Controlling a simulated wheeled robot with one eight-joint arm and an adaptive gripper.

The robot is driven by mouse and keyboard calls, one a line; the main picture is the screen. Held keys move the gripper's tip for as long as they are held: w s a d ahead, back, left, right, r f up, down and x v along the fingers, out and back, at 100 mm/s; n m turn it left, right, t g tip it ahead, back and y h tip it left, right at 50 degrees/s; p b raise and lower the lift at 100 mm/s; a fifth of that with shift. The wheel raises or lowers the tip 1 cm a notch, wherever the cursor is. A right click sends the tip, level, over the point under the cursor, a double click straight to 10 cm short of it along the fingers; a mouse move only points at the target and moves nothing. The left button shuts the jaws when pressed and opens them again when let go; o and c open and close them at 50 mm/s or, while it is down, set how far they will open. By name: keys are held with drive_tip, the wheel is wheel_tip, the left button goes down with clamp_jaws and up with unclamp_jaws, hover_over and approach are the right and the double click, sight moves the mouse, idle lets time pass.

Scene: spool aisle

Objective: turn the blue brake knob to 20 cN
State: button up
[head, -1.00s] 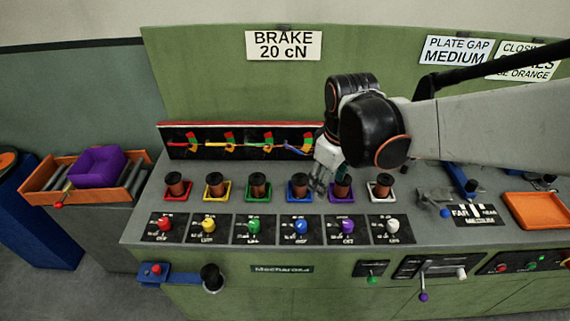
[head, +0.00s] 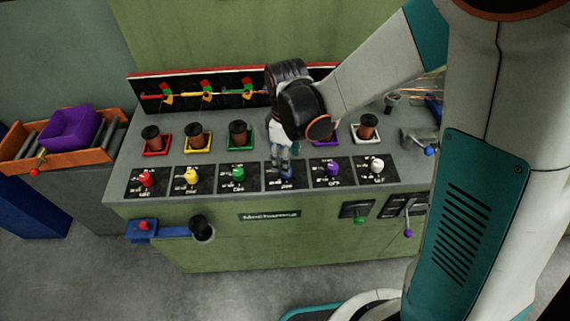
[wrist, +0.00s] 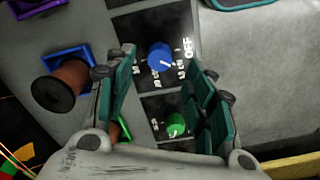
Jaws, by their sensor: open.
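The blue brake knob (wrist: 160,57) sits on a black dial plate (wrist: 130,22) in the wrist view, with a white pointer line toward the lower right. "OFF" is legible at the plate's right; the smaller marks are hard to read. My gripper (wrist: 159,60) is open, with one teal finger on each side of the knob in the picture. I cannot tell whether either finger touches it. In the head view my gripper (head: 282,168) points down over the blue knob (head: 287,174), which is mostly hidden.
The green knob (wrist: 176,124) is close to my right finger in the wrist view. In the head view the purple knob (head: 332,168) is just right of my gripper. Brown spools stand behind the knobs, including one (wrist: 60,85) in a blue tray.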

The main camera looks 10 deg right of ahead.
wheel_tip(320, 180, down, 5)
drive_tip(key=shift+f+b, duration=0.15)
drive_tip(key=shift+b, duration=0.5)
drive_tip(key=c, duration=1.1)
